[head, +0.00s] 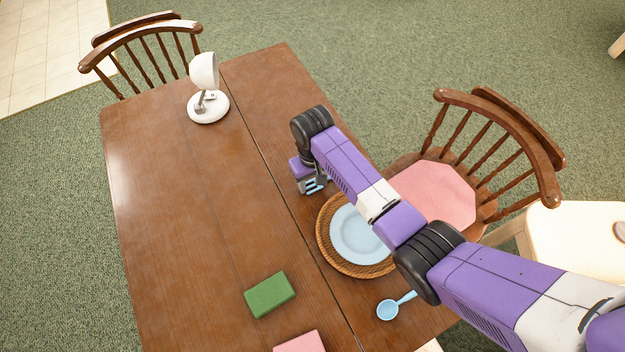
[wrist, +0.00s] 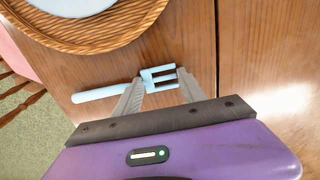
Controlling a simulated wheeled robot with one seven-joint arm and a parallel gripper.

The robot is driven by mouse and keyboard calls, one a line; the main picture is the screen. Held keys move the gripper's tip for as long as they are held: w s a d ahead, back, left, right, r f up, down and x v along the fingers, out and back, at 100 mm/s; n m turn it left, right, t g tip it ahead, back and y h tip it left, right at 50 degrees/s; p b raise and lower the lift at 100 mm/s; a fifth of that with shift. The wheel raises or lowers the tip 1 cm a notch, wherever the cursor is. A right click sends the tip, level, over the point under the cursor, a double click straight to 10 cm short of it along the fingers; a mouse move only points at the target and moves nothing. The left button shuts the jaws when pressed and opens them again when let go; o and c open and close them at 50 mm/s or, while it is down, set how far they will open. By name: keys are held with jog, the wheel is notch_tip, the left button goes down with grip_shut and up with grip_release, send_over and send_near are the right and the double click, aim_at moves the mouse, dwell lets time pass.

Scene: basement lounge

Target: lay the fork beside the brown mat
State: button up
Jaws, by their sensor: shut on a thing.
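The light blue fork (wrist: 104,93) is between the fingers of my gripper (wrist: 162,90), held near its tines. In the head view, part of the fork (head: 311,185) shows under my gripper (head: 317,188), low over the table. The brown woven mat (head: 324,245) lies to the lower right of my gripper, with a light blue plate (head: 352,233) on it. In the wrist view the mat (wrist: 150,17) is at the upper left, with bare wood between it and the fork. I cannot tell if the fork touches the table. My arm hides the mat's right part.
A light blue spoon (head: 388,309) lies below the mat. A green block (head: 269,295) and a pink block (head: 300,342) lie to the left. A white lamp (head: 207,106) stands at the far end. A chair with a pink cushion (head: 440,190) is at right. The table's left half is mostly clear.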

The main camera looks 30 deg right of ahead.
jog(key=shift+f, duration=0.1)
jog(key=o, duration=1.3)
notch_tip(320, 180, up, 12)
jog(key=shift+r, duration=0.15)
